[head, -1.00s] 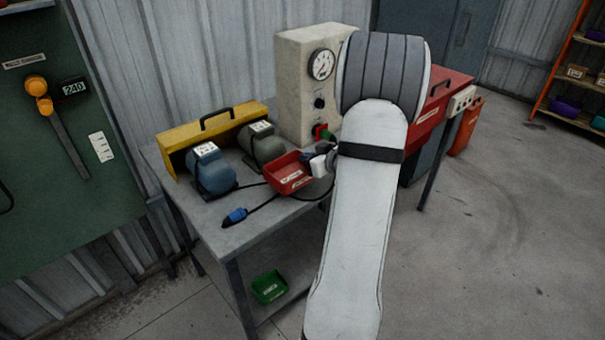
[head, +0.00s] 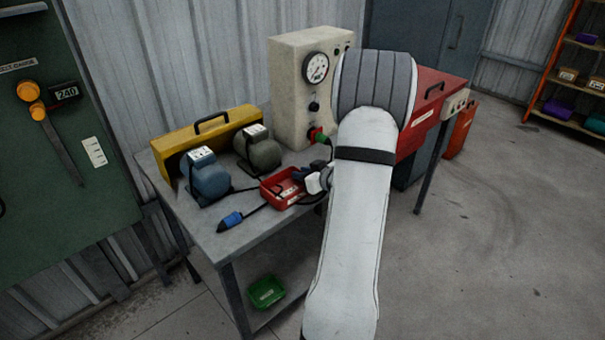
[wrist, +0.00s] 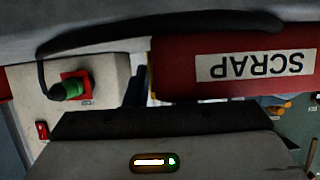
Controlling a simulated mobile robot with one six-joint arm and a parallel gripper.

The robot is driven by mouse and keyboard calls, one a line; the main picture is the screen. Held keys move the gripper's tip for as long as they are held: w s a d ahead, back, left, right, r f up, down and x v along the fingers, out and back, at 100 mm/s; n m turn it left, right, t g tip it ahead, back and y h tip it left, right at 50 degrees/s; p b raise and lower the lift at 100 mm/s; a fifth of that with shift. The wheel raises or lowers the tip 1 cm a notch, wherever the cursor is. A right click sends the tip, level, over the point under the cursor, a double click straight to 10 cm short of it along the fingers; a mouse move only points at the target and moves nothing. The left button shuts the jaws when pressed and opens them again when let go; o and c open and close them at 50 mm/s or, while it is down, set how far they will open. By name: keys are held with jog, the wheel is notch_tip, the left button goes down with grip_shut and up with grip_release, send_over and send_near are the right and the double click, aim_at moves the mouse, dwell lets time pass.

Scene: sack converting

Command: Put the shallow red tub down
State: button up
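The shallow red tub (head: 270,191) is on the grey bench top in the head view, level, with its inside showing. In the wrist view, which is upside down, its SCRAP-labelled wall (wrist: 215,88) fills the right, with its base at the bench surface. My gripper (head: 309,171) is low at the tub's right end. Its dark fingers look parted there. In the wrist view one dark finger stands left of the tub's end, with a narrow light gap between. The other finger is hidden, probably behind the labelled wall.
A blue motor (head: 209,180) and a grey motor (head: 261,155) stand left of and behind the tub. A black cable with a blue plug (head: 232,222) runs in front. A beige gauge cabinet (head: 290,95) stands behind. A green tub (head: 266,292) is on the lower shelf.

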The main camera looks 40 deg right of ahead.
jog(key=shift+o, duration=0.2)
jog(key=shift+r, duration=0.25)
jog(key=a+p+v, duration=0.1)
jog(key=v, duration=1.1)
jog(key=w+a+r+m+g+h, duration=0.2)
jog(key=w+a+r+g+h, duration=0.4)
jog(key=a, duration=0.3)
jog(key=s+a+g+y, duration=0.2)
jog(key=s+a, duration=0.6)
jog(key=a, duration=0.3)
jog(key=s+a+r+n+g+y, duration=0.1)
jog(key=s+a+g+y, duration=0.2)
jog(key=s+a, duration=0.5)
jog(key=a, duration=0.3)
jog(key=shift+a+r, duration=0.15)
jog(key=shift+a, duration=0.25)
jog(key=shift+s+r, duration=0.1)
jog(key=shift+s, duration=0.05)
